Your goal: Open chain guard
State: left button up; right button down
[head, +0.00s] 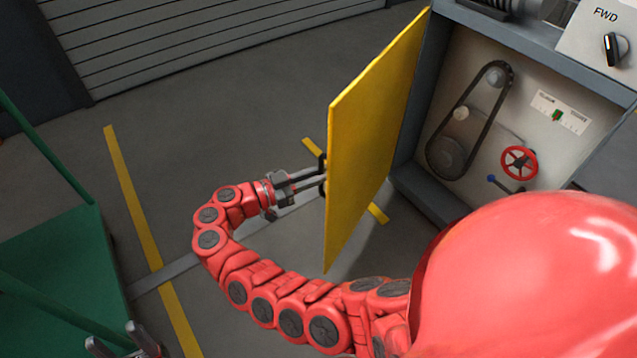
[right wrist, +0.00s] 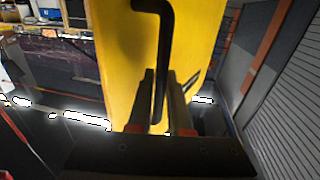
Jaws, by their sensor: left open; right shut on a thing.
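The yellow chain guard (head: 372,135) stands swung out from the machine cabinet (head: 437,190) in the head view, with the chain (head: 482,112) and its sprockets uncovered. My right gripper (head: 318,178) is at the guard's outer face, shut on its black handle (right wrist: 167,55). The right wrist view shows the handle between the fingers (right wrist: 165,95), with the yellow guard (right wrist: 115,60) behind it. My left gripper (head: 118,340) is open and empty at the bottom left edge of the head view, away from the guard, only its fingertips showing.
A red handwheel (head: 519,162), a blue-tipped lever (head: 503,185) and a gauge (head: 559,112) are on the cabinet's panel. A FWD switch box (head: 600,35) is at upper right. A green railed platform (head: 50,265) stands left. Floor between is clear.

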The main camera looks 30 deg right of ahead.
jog(key=shift+w, duration=0.35)
jog(key=shift+d+r, duration=0.1)
jog(key=shift+d, duration=0.05)
jog(key=c, duration=1.1)
grip_release()
jog(key=shift+c, duration=0.2)
jog(key=shift+d, duration=0.1)
